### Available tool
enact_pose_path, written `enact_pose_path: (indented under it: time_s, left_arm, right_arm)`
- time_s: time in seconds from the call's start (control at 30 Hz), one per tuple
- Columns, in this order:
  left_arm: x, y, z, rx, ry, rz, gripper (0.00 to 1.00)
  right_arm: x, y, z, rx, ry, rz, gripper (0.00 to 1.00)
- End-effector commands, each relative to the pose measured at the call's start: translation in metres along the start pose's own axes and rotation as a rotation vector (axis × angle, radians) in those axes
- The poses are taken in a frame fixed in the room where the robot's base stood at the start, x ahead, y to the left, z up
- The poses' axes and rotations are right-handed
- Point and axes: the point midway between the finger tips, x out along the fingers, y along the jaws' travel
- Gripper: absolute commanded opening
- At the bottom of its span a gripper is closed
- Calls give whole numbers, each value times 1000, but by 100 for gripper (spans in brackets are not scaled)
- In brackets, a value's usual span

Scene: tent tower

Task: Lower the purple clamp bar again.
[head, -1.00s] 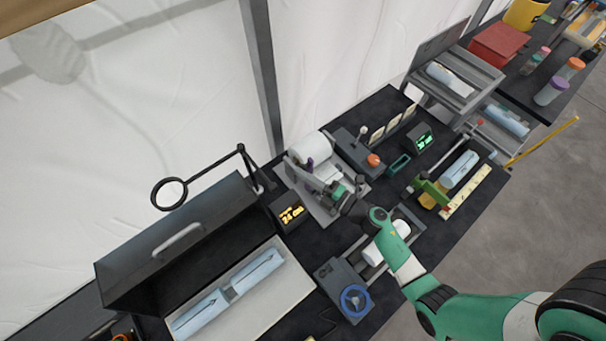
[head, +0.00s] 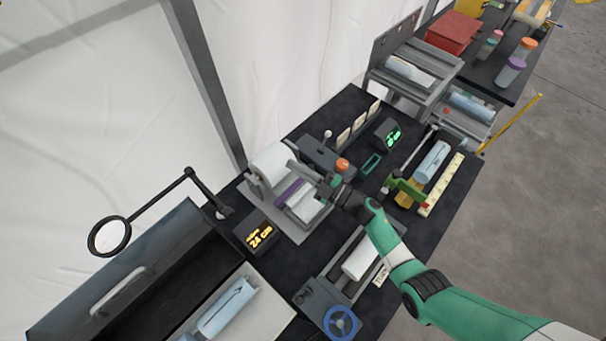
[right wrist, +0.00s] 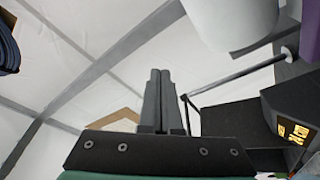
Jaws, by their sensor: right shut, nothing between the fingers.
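The purple clamp bar (head: 289,192) shows in the head view as a strip across the roll holder, just in front of the white roll (head: 272,163). A white sheet (head: 306,203) lies on its near side. A purple surface (right wrist: 249,42) also shows beside the white roll (right wrist: 232,18) in the right wrist view. My right gripper (head: 293,167) is above the holder, near the bar's right end. Its fingers (right wrist: 159,90) are shut together with nothing between them. I cannot tell whether it touches the bar. My left gripper is out of view.
A display reading 24 cm (head: 257,238) stands at the holder's near left. A control box with an orange knob (head: 342,164) is behind it to the right. A magnifier (head: 109,236) and a blue-wheeled device (head: 341,322) stand nearer.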

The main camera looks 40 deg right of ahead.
Motion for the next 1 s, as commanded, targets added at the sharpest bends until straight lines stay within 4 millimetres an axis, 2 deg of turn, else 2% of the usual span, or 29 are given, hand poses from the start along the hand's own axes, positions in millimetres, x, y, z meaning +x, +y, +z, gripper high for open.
enact_pose_path:
  time_s: [0.03,0.13,0.4,0.63,1.0]
  left_arm:
    - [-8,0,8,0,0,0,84]
    - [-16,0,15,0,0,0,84]
    - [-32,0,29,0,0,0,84]
    - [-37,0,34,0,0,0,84]
    - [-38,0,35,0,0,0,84]
  right_arm:
    - [-2,-3,11,38,0,11,0]
    - [-5,-1,24,118,2,30,0]
    - [-12,2,50,112,2,28,0]
    - [-15,2,60,112,2,28,0]
    - [-15,3,62,111,2,27,0]
